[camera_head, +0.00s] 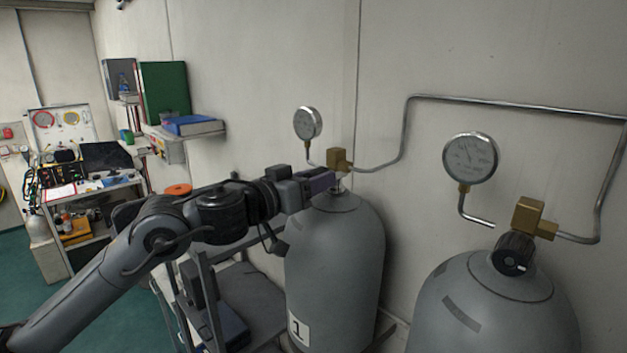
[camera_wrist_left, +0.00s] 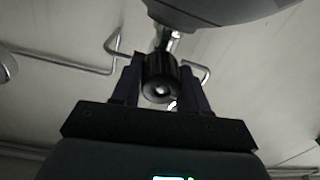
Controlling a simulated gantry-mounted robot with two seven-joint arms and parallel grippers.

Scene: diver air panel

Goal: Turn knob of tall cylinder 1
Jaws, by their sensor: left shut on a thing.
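The tall cylinder 1 (camera_head: 335,262) is a grey tank with a "1" label, standing against the wall in the head view. My left gripper (camera_head: 330,181) is at its valve, below the brass block (camera_head: 340,160), and hides the knob there. In the left wrist view the black round knob (camera_wrist_left: 158,82) sits between the two fingers of my left gripper (camera_wrist_left: 160,90), which are shut on it. The cylinder's rounded top (camera_wrist_left: 215,8) shows at the upper edge of that view. My right gripper is not in view.
A second grey cylinder (camera_head: 490,310) with a black knob (camera_head: 513,253) stands at the right. Gauges (camera_head: 308,123) and metal pipes (camera_head: 510,101) run along the wall. A shelf with a blue binder (camera_head: 193,125) and a cluttered bench (camera_head: 95,190) are at the left.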

